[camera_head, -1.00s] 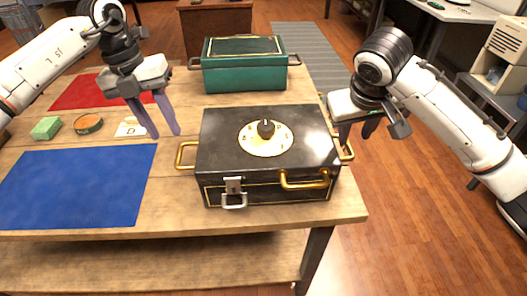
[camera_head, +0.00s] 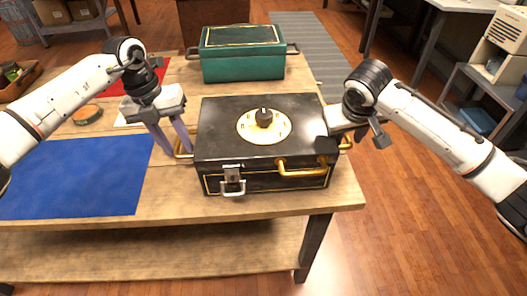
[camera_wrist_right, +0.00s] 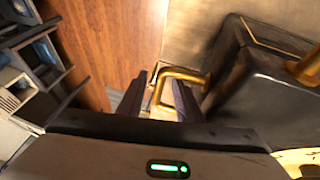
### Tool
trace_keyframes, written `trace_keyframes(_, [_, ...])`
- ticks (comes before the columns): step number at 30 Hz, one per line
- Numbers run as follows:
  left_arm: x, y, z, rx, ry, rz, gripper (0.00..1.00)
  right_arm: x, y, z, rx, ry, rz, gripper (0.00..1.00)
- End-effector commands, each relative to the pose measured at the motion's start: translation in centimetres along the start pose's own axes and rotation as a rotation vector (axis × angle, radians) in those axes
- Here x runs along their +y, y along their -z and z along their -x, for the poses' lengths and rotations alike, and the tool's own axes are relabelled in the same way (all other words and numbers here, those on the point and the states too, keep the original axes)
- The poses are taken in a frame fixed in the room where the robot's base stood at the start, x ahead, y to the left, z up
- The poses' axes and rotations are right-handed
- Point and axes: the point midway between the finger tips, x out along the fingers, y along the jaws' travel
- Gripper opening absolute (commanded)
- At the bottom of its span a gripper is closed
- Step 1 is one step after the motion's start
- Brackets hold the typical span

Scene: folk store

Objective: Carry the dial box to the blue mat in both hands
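The black dial box (camera_head: 222,140), with a cream dial on its lid, sits on the wooden table. The blue mat (camera_head: 75,178) lies flat to its left. My left gripper (camera_head: 178,152) is open, its fingers pointing down at the box's left brass handle (camera_head: 183,155); whether they straddle the bar is hard to tell. My right gripper is at the box's right side (camera_head: 338,140), its fingertips mostly hidden in the head view. In the right wrist view its fingers (camera_wrist_right: 157,100) are apart, with the right brass handle (camera_wrist_right: 182,73) between them.
A green box (camera_head: 243,62) stands behind the dial box. A red mat (camera_head: 148,73), partly hidden, and a round brown tin (camera_head: 87,115) lie at the back left. The table's right edge is close to the dial box; the blue mat is clear.

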Motion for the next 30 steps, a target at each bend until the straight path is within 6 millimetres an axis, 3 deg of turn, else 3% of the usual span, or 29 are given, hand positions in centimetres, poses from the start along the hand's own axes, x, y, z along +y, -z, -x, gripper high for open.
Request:
trace_keyframes(4, [-0.04,0.02,-0.96,0.0,0.001,0.0,0.32,-0.01,0.0,-0.93,0.0,0.0,0.0,0.32])
trace_keyframes(13, [-0.03,0.0,-1.1,-0.001,0.001,0.0,0.32,-0.04,0.01,-1.08,0.001,0.001,0.0,0.32])
trace_keyframes(19, [-0.02,0.0,-1.07,-0.001,0.001,0.0,0.0,-0.05,0.02,-1.06,0.001,0.001,0.0,0.0])
trace_keyframes(30, [-0.01,-0.02,-1.03,-0.001,0.001,0.0,0.0,-0.05,0.03,-1.04,0.001,0.001,0.0,0.0])
